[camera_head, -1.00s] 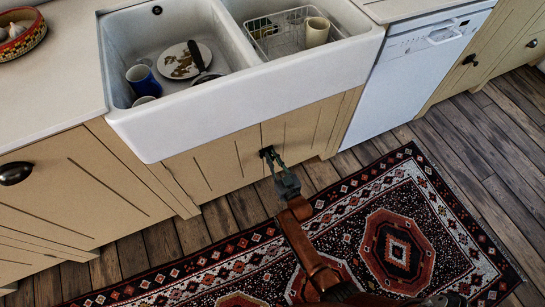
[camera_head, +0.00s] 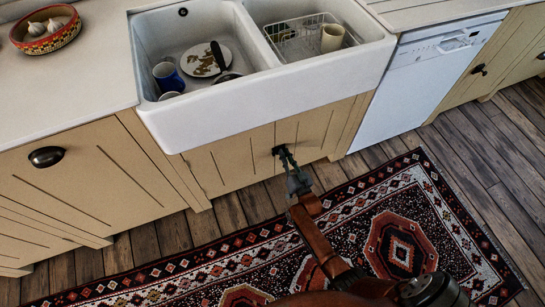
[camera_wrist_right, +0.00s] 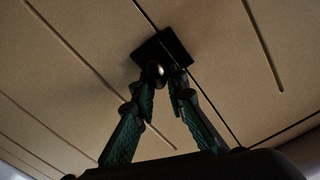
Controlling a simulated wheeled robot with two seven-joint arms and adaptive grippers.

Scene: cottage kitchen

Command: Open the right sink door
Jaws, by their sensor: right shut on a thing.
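The right sink door (camera_head: 308,134) is a beige panel under the white sink, beside the left sink door (camera_head: 222,163). It looks closed, with its face in line with the left door. A small dark knob (camera_wrist_right: 155,71) on a black plate (camera_wrist_right: 168,46) sits by the seam between the doors. My right gripper (camera_head: 284,155) is at this knob, and the right wrist view shows its two green fingers (camera_wrist_right: 161,82) closed around it. The fingers partly hide the knob. My left gripper is in neither view.
The double sink (camera_head: 265,88) holds dishes and a wire rack (camera_head: 293,42). A white dishwasher (camera_head: 430,75) stands to the right. A patterned rug (camera_head: 370,195) lies on the wooden floor (camera_head: 238,208) before the doors.

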